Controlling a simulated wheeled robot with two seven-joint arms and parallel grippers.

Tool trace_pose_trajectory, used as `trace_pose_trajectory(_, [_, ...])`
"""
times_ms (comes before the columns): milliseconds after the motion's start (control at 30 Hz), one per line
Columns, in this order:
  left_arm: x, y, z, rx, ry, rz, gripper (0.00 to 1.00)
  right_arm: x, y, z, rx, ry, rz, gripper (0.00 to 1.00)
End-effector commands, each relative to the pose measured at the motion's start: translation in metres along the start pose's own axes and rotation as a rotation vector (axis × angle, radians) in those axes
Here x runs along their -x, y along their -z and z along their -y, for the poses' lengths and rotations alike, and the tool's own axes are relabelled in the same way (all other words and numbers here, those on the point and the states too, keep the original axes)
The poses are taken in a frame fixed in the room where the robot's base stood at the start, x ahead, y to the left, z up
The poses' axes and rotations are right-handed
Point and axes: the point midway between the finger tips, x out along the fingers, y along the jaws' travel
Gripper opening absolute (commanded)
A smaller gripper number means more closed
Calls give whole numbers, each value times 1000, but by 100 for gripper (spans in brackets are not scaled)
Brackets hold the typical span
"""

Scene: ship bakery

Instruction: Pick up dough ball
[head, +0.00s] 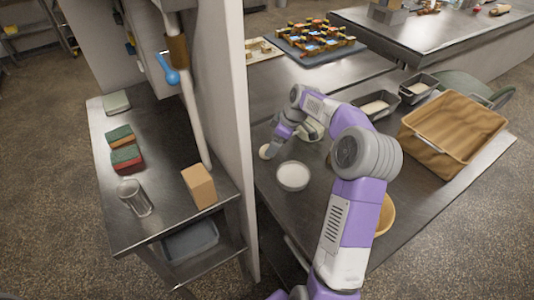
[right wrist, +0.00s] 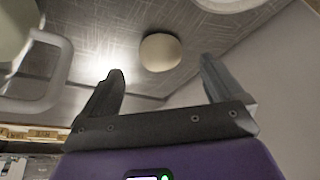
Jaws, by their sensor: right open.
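The dough ball (head: 264,152) is small, round and pale, on the steel counter close to the white dividing wall in the head view. In the right wrist view the dough ball (right wrist: 160,52) lies ahead of the fingertips, between the lines of the two fingers, with a visible gap to each. My right gripper (head: 273,149) is low over the counter, just beside the ball. In the wrist view my right gripper (right wrist: 162,68) is open and empty. My left gripper is not in view.
A bowl of white contents (head: 292,177) stands close in front of the gripper. A yellow bowl (head: 386,214) is partly hidden by my arm. Loaf tins (head: 420,98) and a brown crate (head: 481,142) stand right. The dividing wall (head: 226,90) bounds the counter's left.

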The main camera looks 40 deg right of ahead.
Motion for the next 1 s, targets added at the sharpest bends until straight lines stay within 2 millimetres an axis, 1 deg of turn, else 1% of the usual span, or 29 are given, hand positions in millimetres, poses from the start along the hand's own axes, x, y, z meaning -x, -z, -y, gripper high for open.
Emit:
trace_pose_trajectory(200, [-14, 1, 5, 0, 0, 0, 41, -34, -2, 2, 1, 4, 1, 94])
trace_pose_trajectory(300, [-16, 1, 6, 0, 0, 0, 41, -46, -2, 2, 0, 3, 1, 94])
trace_pose_trajectory(533, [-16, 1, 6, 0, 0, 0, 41, -47, -1, 1, 1, 0, 1, 94])
trace_pose_trajectory(567, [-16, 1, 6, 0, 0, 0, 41, -47, -1, 1, 1, 0, 0, 91])
trace_pose_trajectory(933, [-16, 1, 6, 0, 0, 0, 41, -46, -1, 1, 0, 0, 0, 35])
trace_pose_trajectory(967, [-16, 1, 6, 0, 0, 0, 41, -46, -1, 1, 1, 0, 0, 32])
trace_pose_trajectory(1000, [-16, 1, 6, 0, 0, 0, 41, -46, -1, 1, 1, 0, 0, 32])
